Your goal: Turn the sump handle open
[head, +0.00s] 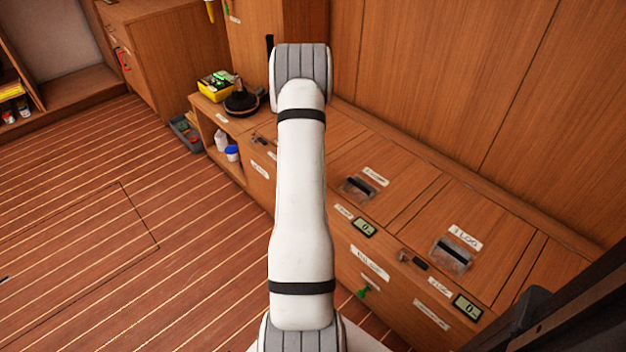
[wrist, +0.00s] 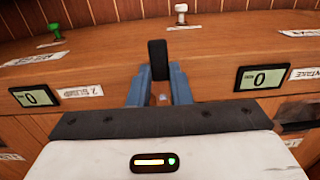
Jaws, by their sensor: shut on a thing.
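In the wrist view a black upright handle (wrist: 157,55) stands between the two blue fingers of my gripper (wrist: 159,75). The fingers are shut on its lower part, and its rounded top sticks up above them. A white label (wrist: 82,92) that seems to read "SUMP" is on the wooden front face just left of the fingers. A small display (wrist: 35,95) reading 0 is left of that label. The handle's base is hidden by the fingers. In the head view my arm hides the gripper and what it holds.
A green handle (wrist: 55,30) and a white handle (wrist: 181,14) stand farther back in the wrist view. Another display (wrist: 262,79) is at right. In the head view, black handles in clear housings (head: 358,187) (head: 453,252) are on the bench top. The striped floor (head: 90,210) is clear.

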